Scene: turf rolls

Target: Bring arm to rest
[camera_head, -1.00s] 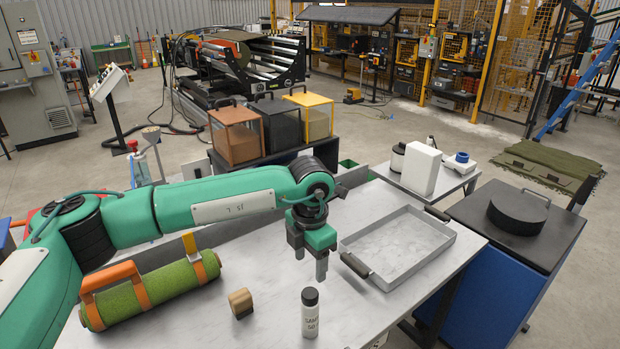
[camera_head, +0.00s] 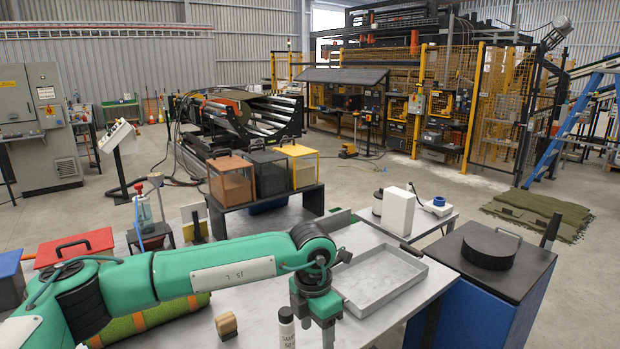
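My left arm, teal and black, comes in from the left across the table. Its gripper (camera_head: 315,322) points down at the tray's left front corner, empty, its fingers apart and partly cut off by the lower edge. My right gripper is not in view. The grey metal tray (camera_head: 377,283) is empty on the table. A small wooden block (camera_head: 227,325) and a white bottle with a black cap (camera_head: 286,330) stand in front.
Orange, black and yellow boxes (camera_head: 265,173) stand on a black bench behind the table. A blue cabinet with a black top (camera_head: 490,285) is at the right. A red case (camera_head: 75,245) is at the left. A side table holds a white container (camera_head: 398,211).

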